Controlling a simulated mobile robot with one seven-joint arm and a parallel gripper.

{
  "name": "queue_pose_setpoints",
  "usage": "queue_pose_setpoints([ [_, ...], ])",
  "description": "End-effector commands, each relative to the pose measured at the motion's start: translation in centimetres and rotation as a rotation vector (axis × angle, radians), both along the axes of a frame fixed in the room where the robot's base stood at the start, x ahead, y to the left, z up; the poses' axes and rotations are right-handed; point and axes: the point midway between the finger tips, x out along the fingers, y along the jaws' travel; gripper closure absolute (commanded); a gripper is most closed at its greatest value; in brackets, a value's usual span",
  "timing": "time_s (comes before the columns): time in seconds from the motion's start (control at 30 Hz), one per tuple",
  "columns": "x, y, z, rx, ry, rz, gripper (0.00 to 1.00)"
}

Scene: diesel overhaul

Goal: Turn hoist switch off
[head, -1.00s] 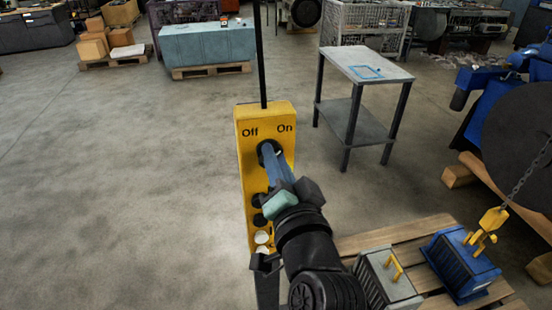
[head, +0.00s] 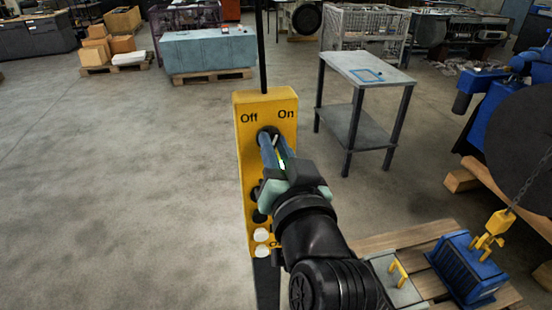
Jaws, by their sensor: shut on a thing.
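The dark round hoist switch (head: 267,131) sits just below the labels, mostly hidden by my gripper. My gripper (head: 273,141) reaches up from the lower right. Its two blue fingers are at the switch, one on each side of a small pale part that leans towards "On". The gripper is shut on the switch.
Black and white buttons (head: 262,235) run down the box below my gripper. A pallet (head: 397,240) at the lower right carries a grey block and a blue block (head: 462,270) with a yellow hook and chain above. A grey table (head: 367,70) stands behind. The floor at left is clear.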

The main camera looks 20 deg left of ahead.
Motion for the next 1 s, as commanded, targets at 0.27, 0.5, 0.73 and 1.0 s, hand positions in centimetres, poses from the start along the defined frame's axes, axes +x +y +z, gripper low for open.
queue_pose_setpoints([
  [0.27, -0.08, 0.1, -0.43, -0.219, -0.149, 0.0, 1.0],
  [0.5, -0.17, 0.2, -0.41, -0.409, -0.277, -0.001, 1.0],
  [0.73, -0.25, 0.32, -0.45, -0.589, -0.397, -0.001, 1.0],
  [1.0, -0.31, 0.44, -0.44, -0.773, -0.521, -0.001, 1.0],
])
